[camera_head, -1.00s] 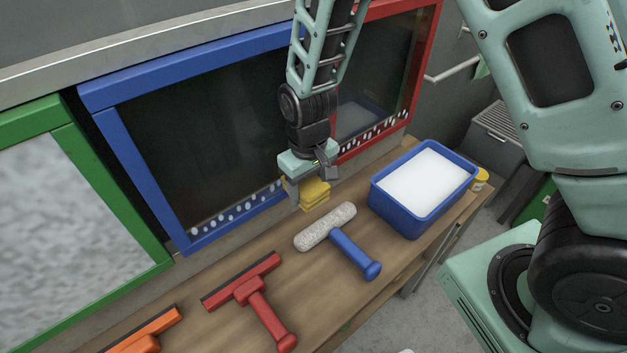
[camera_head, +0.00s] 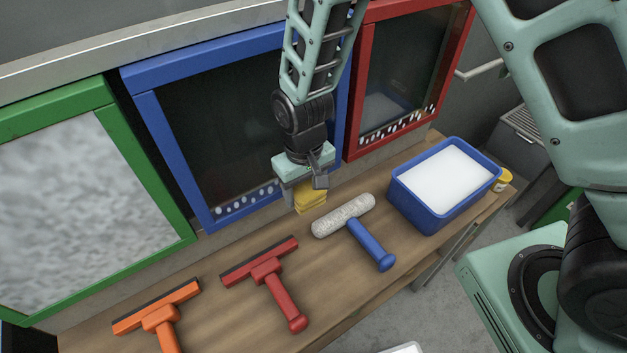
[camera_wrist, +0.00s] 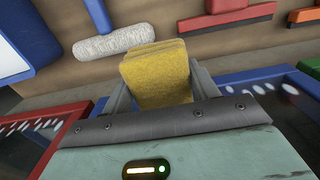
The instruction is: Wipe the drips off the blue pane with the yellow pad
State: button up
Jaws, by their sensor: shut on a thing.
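The blue-framed pane (camera_head: 222,130) is dark, with a row of pale drips (camera_head: 250,198) along its lower edge. My arm covers its right part. My gripper (camera_head: 304,188) is shut on the yellow pad (camera_head: 311,197), which hangs below the fingers in front of the pane's lower right corner. In the wrist view the yellow pad (camera_wrist: 156,75) sits between the two fingers, and a few pale drips (camera_wrist: 289,88) show on the pane at the right. I cannot tell whether the pad touches the frame or bench.
On the wooden bench (camera_head: 215,310) lie a fluffy roller (camera_head: 343,216) with a blue handle, a red squeegee (camera_head: 268,275) and an orange one (camera_head: 160,315). A blue tub (camera_head: 430,215) of white liquid stands right. Green-framed (camera_head: 150,165) and red-framed panes (camera_head: 352,120) flank the blue one.

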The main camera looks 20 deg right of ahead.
jog(key=shift+s+a+p, duration=0.25)
jog(key=shift+s+a, duration=0.05)
jog(key=shift+a, duration=0.65)
jog(key=shift+s+a+p, duration=0.25)
jog(key=shift+s+a, duration=0.05)
jog(key=shift+a, duration=0.65)
jog(key=s+a+p, duration=0.2)
jog(key=s+a, duration=0.1)
jog(key=a, duration=0.6)
jog(key=shift+a, duration=0.35)
jog(key=shift+s+a, duration=0.25)
jog(key=shift+a, duration=0.55)
jog(key=shift+s+a, duration=0.2)
jog(key=shift+a, duration=0.6)
jog(key=s+d+p, duration=0.1)
jog(key=s+d, duration=0.1)
jog(key=s, duration=0.4)
jog(key=shift+s, duration=0.4)
jog(key=shift+d, duration=0.1)
